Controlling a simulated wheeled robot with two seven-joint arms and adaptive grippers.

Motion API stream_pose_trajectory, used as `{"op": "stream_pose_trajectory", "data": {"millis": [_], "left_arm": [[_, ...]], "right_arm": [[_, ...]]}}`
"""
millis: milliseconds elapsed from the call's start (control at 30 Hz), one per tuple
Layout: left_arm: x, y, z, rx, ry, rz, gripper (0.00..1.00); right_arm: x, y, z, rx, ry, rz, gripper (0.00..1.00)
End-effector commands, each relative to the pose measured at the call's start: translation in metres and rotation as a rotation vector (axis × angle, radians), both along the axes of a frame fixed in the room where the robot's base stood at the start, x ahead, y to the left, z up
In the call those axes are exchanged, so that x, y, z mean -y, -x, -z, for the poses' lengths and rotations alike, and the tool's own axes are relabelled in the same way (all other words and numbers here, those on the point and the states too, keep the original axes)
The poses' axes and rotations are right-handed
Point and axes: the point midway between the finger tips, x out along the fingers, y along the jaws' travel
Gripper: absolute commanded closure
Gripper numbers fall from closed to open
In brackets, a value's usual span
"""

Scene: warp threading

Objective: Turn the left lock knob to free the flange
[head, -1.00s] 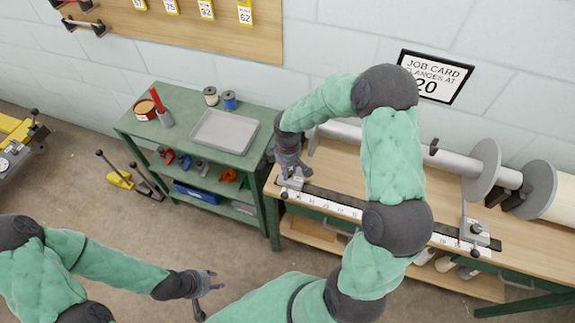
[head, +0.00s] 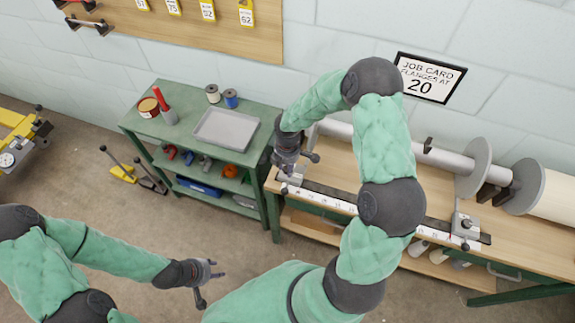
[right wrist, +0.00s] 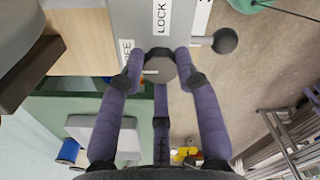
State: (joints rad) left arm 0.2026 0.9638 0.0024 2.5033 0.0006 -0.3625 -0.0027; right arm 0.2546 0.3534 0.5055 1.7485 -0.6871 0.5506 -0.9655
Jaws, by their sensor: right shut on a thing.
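The left lock knob (right wrist: 160,68) is a round dark grey cap on a grey plate marked LOCK, with a second, partly covered label, in the right wrist view. My right gripper (right wrist: 158,75) is shut on it, with fingers on both sides and one below. In the head view my right gripper (head: 288,165) is at the left block (head: 291,180) on the ruled rail and hides the knob. A grey disc edge, likely the left flange (right wrist: 22,25), shows at the wrist view's upper left. My left gripper (head: 212,278) is empty, fingers apart, over the floor.
A black ball-ended lever (right wrist: 225,40) sticks out beside the plate. The right block (head: 466,226) and grey discs (head: 475,165) stand at the bench's right. A green cart (head: 250,160) with a grey tray (head: 226,129) stands left of the bench.

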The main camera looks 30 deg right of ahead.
Motion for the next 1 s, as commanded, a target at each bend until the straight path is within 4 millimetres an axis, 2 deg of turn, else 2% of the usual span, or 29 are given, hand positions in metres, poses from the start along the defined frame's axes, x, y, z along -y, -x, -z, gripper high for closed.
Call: {"op": "stream_pose_trajectory", "data": {"millis": [367, 400, 467, 833, 1000], "left_arm": [[0.000, 0.000, 0.000, 0.000, 0.000, 0.000, 0.60], [0.000, 0.000, 0.000, 0.000, 0.000, 0.000, 0.60], [0.000, 0.000, 0.000, 0.000, 0.000, 0.000, 0.60], [0.000, 0.000, 0.000, 0.000, 0.000, 0.000, 0.60], [0.000, 0.000, 0.000, 0.000, 0.000, 0.000, 0.60]], "right_arm": [[0.000, 0.001, 0.001, -0.001, 0.001, -0.006, 0.99], [0.000, 0.001, 0.001, -0.001, 0.001, -0.006, 0.61], [0.000, 0.000, 0.001, -0.001, 0.001, -0.006, 0.44], [0.000, 0.000, -0.001, 0.001, 0.000, -0.004, 0.43], [0.001, -0.002, -0.018, 0.005, 0.002, -0.005, 0.43]]}}
